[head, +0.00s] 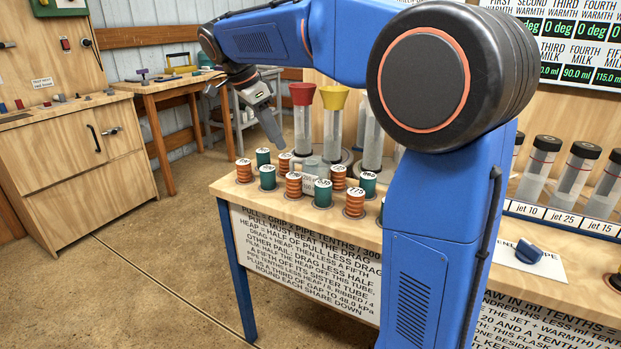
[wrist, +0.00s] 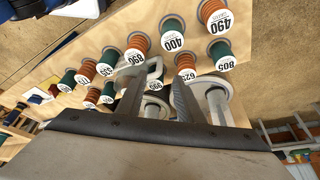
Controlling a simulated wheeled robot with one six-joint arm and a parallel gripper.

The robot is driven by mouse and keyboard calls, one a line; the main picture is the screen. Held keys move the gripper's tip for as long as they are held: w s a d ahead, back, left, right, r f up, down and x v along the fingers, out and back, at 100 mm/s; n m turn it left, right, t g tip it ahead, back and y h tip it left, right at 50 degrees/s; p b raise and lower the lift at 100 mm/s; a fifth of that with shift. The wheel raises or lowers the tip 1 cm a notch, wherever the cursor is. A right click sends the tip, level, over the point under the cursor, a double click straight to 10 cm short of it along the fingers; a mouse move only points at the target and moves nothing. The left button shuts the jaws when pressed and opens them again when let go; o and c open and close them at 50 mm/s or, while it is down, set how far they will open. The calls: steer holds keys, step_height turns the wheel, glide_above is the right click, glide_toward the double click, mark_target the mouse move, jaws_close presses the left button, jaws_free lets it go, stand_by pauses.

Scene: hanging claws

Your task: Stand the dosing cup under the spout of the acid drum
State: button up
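I cannot make out the dosing cup, the acid drum or its spout in either view. My gripper (head: 268,125) hangs over the far left end of the wooden bench in the head view, pointing down, left of the tube with the red funnel (head: 303,94). In the wrist view my gripper (wrist: 158,82) shows two grey fingers standing apart, with nothing clearly held between them. A grey handled piece (wrist: 155,72) and a spool with a white number label show behind the finger gap, apparently on the bench below.
Several orange and green numbered spools (head: 323,193) stand on the bench (head: 226,187). A yellow-funnel tube (head: 334,98) stands behind them. Black-capped jars (head: 575,170) and a blue knob (head: 529,251) are at right. Open floor (head: 150,265) lies left. My arm hides the bench's middle.

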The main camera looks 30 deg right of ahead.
steer(key=x, duration=1)
steer(key=shift+d+f, duration=0.15)
steer(key=shift+f, duration=0.2)
jaws_close()
